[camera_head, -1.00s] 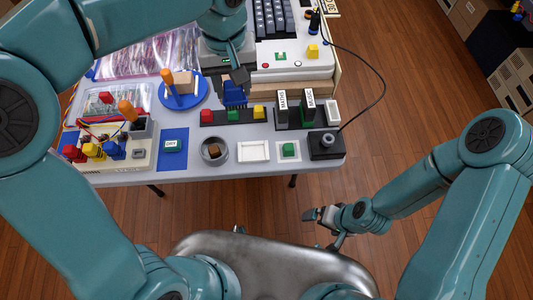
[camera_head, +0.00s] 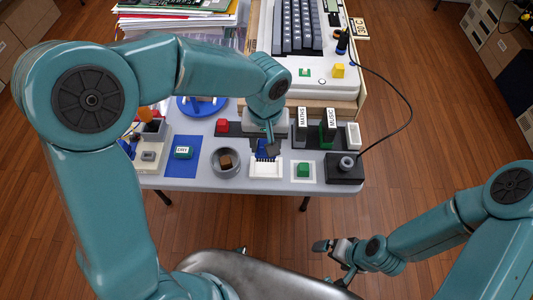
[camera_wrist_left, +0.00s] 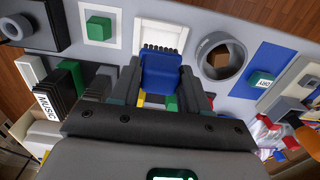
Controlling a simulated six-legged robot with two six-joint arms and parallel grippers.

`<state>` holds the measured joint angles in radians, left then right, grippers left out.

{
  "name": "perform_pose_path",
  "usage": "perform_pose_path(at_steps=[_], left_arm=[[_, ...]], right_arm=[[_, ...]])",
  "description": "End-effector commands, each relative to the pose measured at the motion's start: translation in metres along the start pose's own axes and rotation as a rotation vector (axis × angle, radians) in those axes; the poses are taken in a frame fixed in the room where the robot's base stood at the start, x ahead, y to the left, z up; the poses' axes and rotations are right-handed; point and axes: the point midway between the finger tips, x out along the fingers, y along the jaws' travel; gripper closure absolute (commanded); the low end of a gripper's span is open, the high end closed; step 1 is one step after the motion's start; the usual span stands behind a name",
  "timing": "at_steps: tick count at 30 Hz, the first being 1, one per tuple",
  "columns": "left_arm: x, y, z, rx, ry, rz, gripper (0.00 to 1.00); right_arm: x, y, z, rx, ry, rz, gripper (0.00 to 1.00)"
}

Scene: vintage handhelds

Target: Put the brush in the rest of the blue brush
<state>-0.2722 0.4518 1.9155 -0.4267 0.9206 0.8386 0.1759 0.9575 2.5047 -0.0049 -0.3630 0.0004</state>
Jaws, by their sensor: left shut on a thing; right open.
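My left gripper (camera_head: 266,148) is shut on a blue brush (camera_wrist_left: 162,72), which has a row of dark bristles along its edge. In the left wrist view the brush sits between the two fingers (camera_wrist_left: 160,88). In the head view the gripper hides much of the brush (camera_head: 264,157). My right gripper (camera_head: 331,262) is open and empty, off the table's front.
A grey ring (camera_head: 214,165) holding a brown cube stands left of the tray; a green block (camera_head: 303,169) on a white pad lies right. Upright cartridges (camera_head: 301,124) and a red block (camera_head: 222,126) stand behind. A black joystick (camera_head: 345,170) with a cable is at the right.

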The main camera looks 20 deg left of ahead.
Motion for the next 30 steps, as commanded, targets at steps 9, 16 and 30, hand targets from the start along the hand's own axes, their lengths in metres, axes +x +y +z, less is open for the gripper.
perform_pose_path(at_steps=[9, 16, 30], left_arm=[[0.042, 0.002, 0.000, 0.001, -0.001, -0.001, 1.00], [0.051, 0.002, 0.000, 0.000, 0.002, 0.001, 1.00], [0.053, 0.002, 0.000, 0.000, 0.002, 0.001, 0.29]], right_arm=[[0.004, 0.001, 0.000, 0.000, 0.000, 0.000, 0.00], [0.004, 0.002, 0.000, 0.000, 0.000, 0.000, 0.00], [0.007, 0.003, 0.000, 0.000, 0.000, 0.000, 0.00]])
